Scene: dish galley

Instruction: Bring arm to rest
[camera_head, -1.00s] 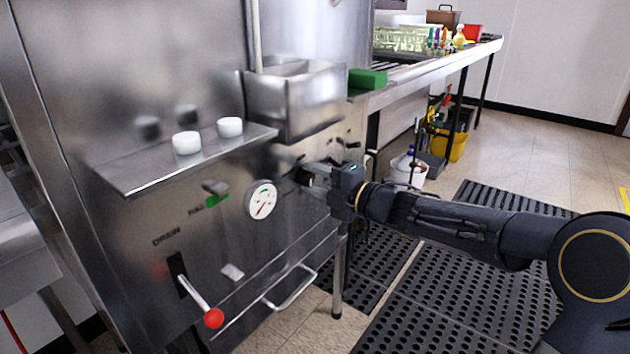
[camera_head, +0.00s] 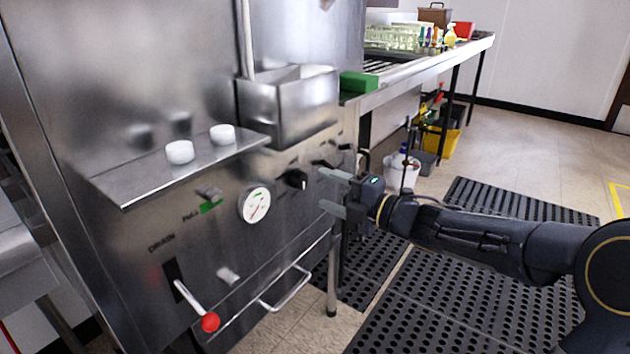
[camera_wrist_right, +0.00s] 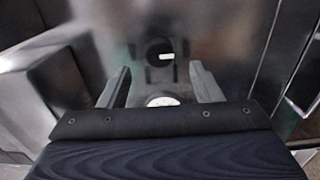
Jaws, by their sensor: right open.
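My right arm (camera_head: 480,232) comes in from the right in the head view. Its gripper (camera_head: 328,192) is open and empty, with its two fingers pointing at the machine's steel front panel. A black knob (camera_head: 297,179) sits on that panel just left of the fingertips, apart from them. In the right wrist view the open fingers (camera_wrist_right: 160,88) stand on either side of the knob (camera_wrist_right: 160,52), which has a white mark. A white dial (camera_wrist_right: 162,101) shows partly below, above the gripper's dark body. My left gripper is not in view.
The panel carries a round gauge (camera_head: 254,204), a red-tipped drain lever (camera_head: 209,321) and a bar handle (camera_head: 287,290). A shelf (camera_head: 130,188) with two white cups juts out above. A steel box (camera_head: 290,105) hangs near the gripper. Black mats (camera_head: 440,310) cover the floor.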

